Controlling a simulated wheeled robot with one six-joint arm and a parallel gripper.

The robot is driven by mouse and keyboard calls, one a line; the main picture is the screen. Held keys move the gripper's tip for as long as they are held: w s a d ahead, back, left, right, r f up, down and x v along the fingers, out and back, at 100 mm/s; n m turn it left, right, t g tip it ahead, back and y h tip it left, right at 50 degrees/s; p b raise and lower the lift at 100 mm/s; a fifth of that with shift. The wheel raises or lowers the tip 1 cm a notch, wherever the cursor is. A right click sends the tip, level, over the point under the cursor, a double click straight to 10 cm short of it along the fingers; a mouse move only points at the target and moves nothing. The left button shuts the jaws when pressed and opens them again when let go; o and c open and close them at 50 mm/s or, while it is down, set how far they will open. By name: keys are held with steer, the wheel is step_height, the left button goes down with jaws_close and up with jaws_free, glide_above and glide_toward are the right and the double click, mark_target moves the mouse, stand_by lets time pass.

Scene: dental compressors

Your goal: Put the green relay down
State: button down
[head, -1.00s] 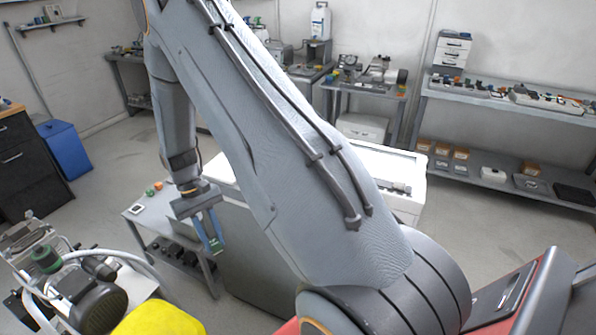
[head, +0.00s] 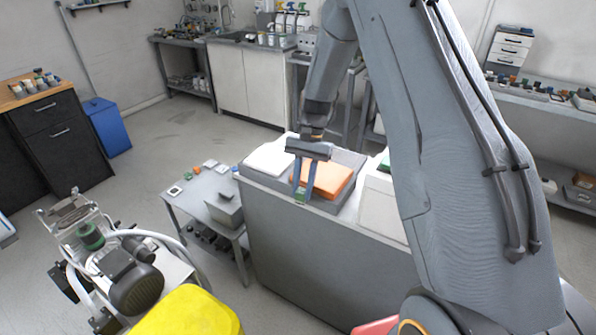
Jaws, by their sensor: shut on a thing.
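My gripper (head: 302,191) hangs pointing down at the near edge of a grey cabinet (head: 300,250), in front of an orange thing on its top. It is shut on the green relay (head: 301,197), a small green piece that shows low between the two blue-grey fingers. I cannot tell from this view how high the relay is above the cabinet top.
A white thing (head: 270,157) lies in a grey tray beside the orange block (head: 329,179). A low grey side table (head: 203,199) with several small parts stands left. A compressor (head: 135,285) and a yellow object (head: 190,314) are at front left. Open floor lies behind.

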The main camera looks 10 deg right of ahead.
steer(key=w+r+m, duration=0.1)
steer(key=m, duration=0.1)
steer(key=w+r+m+t+y, duration=0.1)
steer(key=w+r+m, duration=0.1)
steer(key=w+a+r+m+t, duration=0.1)
steer(key=w+r+m, duration=0.1)
steer(key=shift+w+r+m+y+b, duration=0.2)
steer(key=shift+r+m+y+b, duration=0.05)
steer(key=shift+m+y+b, duration=0.1)
steer(key=w+d+r+m+t+b, duration=0.2)
steer(key=w+r+m+t, duration=0.4)
steer(key=m, duration=0.6)
steer(key=m+g+h+p, duration=0.1)
steer(key=p, duration=0.2)
glide_above(292, 169)
steer(key=s+d, duration=0.1)
steer(key=d, duration=0.1)
steer(key=f, duration=1)
steer(key=shift+s+a+f, duration=0.1)
steer(key=shift+s+a, duration=0.05)
steer(key=shift+s, duration=0.05)
steer(key=shift+f+b, duration=0.15)
steer(key=shift+b, duration=0.15)
steer(key=c, duration=1.5)
jaws_free()
